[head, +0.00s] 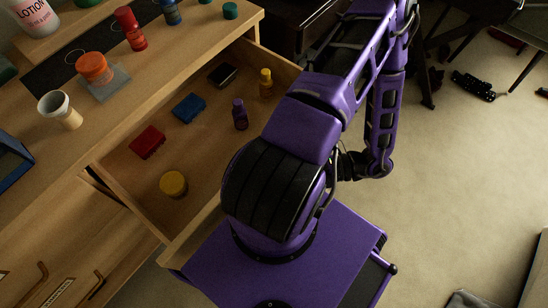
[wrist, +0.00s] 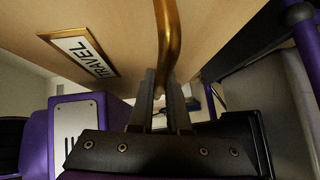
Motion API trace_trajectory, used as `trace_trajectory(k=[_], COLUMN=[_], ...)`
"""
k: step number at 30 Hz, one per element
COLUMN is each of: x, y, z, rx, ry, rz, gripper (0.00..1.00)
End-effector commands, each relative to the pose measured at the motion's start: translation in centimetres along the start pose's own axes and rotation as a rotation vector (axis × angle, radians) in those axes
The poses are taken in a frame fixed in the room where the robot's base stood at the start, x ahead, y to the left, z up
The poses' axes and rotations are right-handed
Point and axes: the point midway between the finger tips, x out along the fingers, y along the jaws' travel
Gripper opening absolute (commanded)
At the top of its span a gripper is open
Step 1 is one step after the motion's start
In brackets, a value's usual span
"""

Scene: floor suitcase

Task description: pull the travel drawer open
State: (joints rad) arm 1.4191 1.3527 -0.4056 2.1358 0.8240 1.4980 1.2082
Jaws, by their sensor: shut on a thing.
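The travel drawer (head: 205,143) is pulled well out from the wooden dresser in the head view, with small items lying inside. In the wrist view its front panel (wrist: 125,18) carries a brass-framed plate reading TRAVEL (wrist: 84,53). A curved brass handle (wrist: 166,38) runs down beside the plate. My gripper (wrist: 163,80) is shut on the handle, one finger on each side of it. In the head view my purple arm hides the gripper, the handle and part of the drawer's front right.
The drawer holds a red block (head: 148,142), a blue block (head: 189,108), a yellow-lidded jar (head: 173,184) and small bottles. A cup (head: 60,110) and an orange-lidded jar (head: 95,69) stand on the dresser top. Open carpet (head: 440,190) lies right; chair legs stand at upper right.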

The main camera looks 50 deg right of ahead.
Motion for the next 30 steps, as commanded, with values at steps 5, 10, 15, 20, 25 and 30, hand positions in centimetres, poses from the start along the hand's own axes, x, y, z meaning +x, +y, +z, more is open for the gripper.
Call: trace_trajectory(k=[5,10,15,20,25,30], x=[-0.94,-1.27,-1.33,-1.32,-1.31,-1.3], y=[-0.23,-0.27,-0.26,-0.26,-0.28,-0.32], z=[-0.88,-1.23,-1.29,-1.28,-1.27,-1.27], rx=[0.001,-0.001,-0.001,-0.001,-0.001,0.0], ry=[-0.001,0.0,0.0,0.001,0.001,0.001], rz=[0.001,0.002,0.003,0.002,0.002,0.001], gripper=[0.0,0.0,0.0,0.0,0.38,0.45])
